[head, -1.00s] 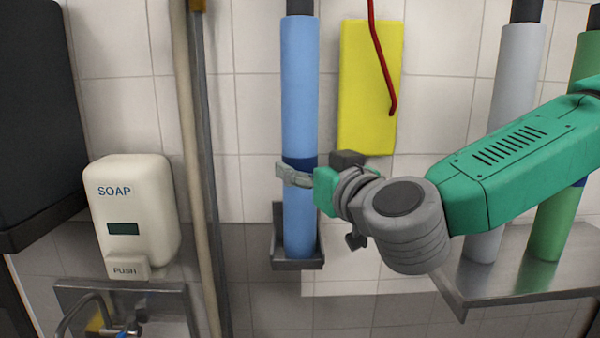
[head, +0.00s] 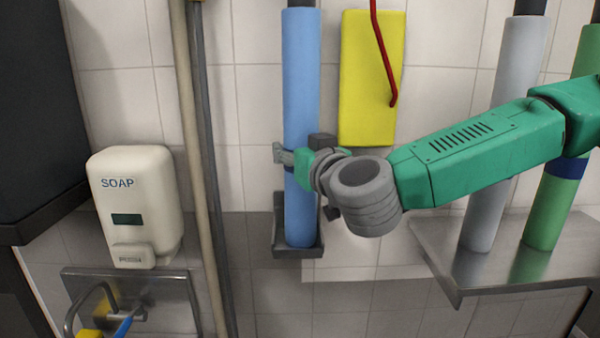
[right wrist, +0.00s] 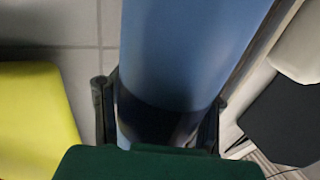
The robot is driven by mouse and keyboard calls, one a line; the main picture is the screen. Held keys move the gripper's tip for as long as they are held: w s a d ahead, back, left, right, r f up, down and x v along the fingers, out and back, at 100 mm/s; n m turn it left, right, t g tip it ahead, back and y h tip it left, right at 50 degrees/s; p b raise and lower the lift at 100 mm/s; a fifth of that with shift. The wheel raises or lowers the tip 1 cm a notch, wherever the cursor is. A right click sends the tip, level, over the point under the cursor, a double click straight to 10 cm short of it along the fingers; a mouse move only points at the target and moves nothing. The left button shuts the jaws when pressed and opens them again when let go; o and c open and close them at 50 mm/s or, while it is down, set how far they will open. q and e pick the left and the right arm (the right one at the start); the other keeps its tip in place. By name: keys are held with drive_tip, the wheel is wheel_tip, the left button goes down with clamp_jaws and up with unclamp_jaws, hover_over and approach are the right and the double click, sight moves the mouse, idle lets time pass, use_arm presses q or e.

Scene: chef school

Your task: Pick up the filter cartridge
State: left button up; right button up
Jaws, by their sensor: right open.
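A tall blue cylinder (head: 300,80), seemingly the filter cartridge, stands upright against the wall with its lower end in a small dark holder (head: 297,252). My right gripper (head: 287,157) is open at its lower part, coming from the right. In the right wrist view the blue cylinder (right wrist: 185,50) passes between the two fingers of the right gripper (right wrist: 160,115), one on each side. Whether the fingers touch it cannot be told. My left gripper is not in view.
A yellow board (head: 368,85) and red hook (head: 385,60) hang just right of the cylinder. A grey cylinder (head: 505,100) and a green one (head: 552,205) stand on a metal shelf (head: 440,262). A pole (head: 190,130) and soap dispenser (head: 135,205) are at left.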

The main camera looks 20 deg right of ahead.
drive_tip(key=shift+w+f, duration=0.1)
drive_tip(key=shift+w, duration=0.05)
clamp_jaws()
drive_tip(key=shift+r, duration=0.2)
